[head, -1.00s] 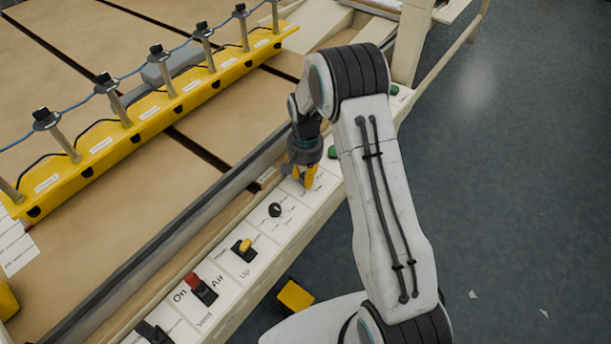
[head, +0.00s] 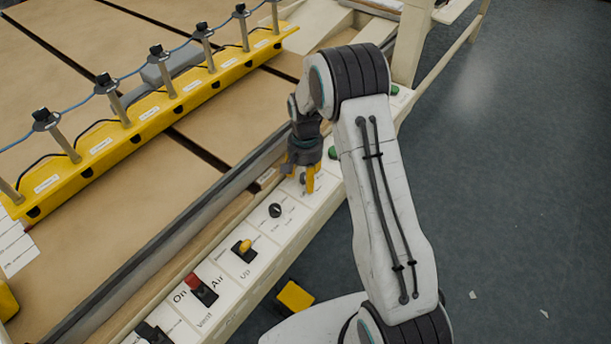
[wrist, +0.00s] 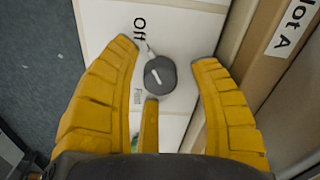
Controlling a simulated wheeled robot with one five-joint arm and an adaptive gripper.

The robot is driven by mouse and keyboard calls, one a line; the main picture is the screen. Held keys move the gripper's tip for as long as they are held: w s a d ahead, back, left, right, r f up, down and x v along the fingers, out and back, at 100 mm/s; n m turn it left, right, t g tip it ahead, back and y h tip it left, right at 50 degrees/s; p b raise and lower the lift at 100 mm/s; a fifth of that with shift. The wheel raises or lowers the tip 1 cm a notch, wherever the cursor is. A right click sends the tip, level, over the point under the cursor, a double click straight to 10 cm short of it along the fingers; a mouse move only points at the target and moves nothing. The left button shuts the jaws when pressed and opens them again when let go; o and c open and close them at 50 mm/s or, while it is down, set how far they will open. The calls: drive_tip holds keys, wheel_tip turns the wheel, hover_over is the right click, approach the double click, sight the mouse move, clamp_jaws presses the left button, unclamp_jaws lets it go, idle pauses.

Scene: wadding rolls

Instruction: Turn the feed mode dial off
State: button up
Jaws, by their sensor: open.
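In the wrist view a round grey dial (wrist: 159,75) with a short slanted white mark sits on a white panel. "Off" is printed near it at upper left, with a thin line running toward the dial, and a fainter, partly hidden label is below. My gripper (wrist: 168,62) is open, its yellow fingers on either side of the dial with gaps visible. A third yellow finger part reaches up just below the dial. In the head view my gripper (head: 303,182) is down at the control panel (head: 294,225), and the dial is mostly hidden there.
Along the panel are a black knob (head: 276,210), a yellow-tipped switch (head: 244,248), a red-tipped switch (head: 199,288) and a green button (head: 332,152). A yellow rail (head: 140,115) with posts runs behind. A wooden edge marked "lot A" (wrist: 288,32) lies right of the dial.

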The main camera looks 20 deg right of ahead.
sight(305, 175)
wheel_tip(305, 175, up, 12)
idle(0.6)
drive_tip(key=shift+f, duration=0.1)
idle(0.4)
drive_tip(key=s+f+n+g, duration=0.2)
drive_tip(key=s+n, duration=0.4)
drive_tip(key=s, duration=0.6)
drive_tip(key=s+r+t, duration=0.5)
drive_tip(key=s+r, duration=0.7)
drive_tip(key=s, duration=0.3)
drive_tip(key=shift+s+r, duration=0.25)
